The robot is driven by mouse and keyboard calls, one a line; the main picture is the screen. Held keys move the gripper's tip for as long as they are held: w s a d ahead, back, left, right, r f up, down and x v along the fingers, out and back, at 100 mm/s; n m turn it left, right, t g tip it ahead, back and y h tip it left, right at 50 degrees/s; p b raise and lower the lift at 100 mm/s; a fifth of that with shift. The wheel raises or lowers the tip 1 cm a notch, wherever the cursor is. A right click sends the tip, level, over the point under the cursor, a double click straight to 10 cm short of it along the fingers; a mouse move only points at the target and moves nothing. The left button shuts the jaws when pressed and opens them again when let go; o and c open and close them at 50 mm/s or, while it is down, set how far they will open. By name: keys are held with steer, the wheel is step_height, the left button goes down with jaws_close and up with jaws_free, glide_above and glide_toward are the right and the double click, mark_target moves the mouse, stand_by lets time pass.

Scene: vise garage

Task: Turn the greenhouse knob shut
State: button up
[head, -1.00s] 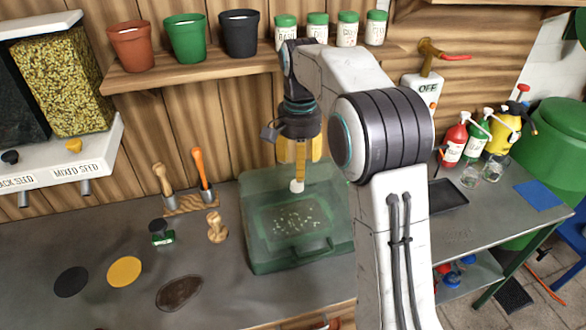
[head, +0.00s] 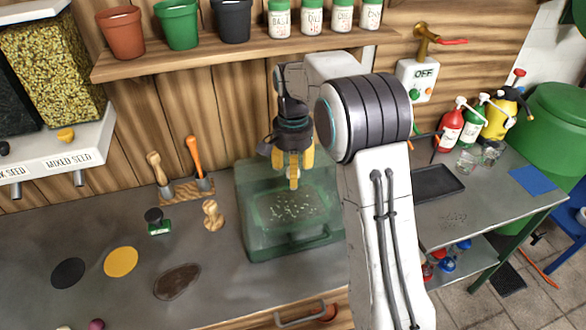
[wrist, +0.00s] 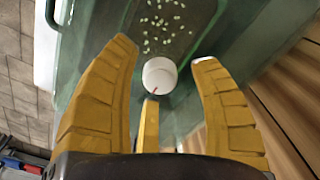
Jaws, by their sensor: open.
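The greenhouse (head: 262,240) is a translucent green box on the grey bench in the head view, with small pale bits inside. Its round white knob (wrist: 160,75) shows in the wrist view, with a short red mark on it pointing toward the bottom of the picture. My gripper (head: 293,170) points down over the greenhouse lid. In the wrist view its yellow fingers (wrist: 163,82) are spread apart, left and right of the knob, with a third finger below it. I see no contact on the left or right. In the head view my fingers mostly hide the knob.
A shelf (head: 240,57) with pots and jars runs above the greenhouse. A switch box reading OFF (head: 418,80) is on the wall at right.

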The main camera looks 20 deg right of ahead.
steer(key=shift+c, duration=0.3)
jaws_close()
stand_by(0.3)
steer(key=n+p, duration=0.1)
steer(key=n, duration=0.3)
steer(key=shift+s+n, duration=0.1)
steer(key=shift+n, duration=0.3)
steer(key=n, duration=0.4)
steer(key=shift+p, duration=0.3)
steer(key=n, duration=0.5)
steer(key=shift+f+n+p, duration=0.1)
steer(key=shift+n+p, duration=0.2)
steer(key=shift+n, duration=1.8)
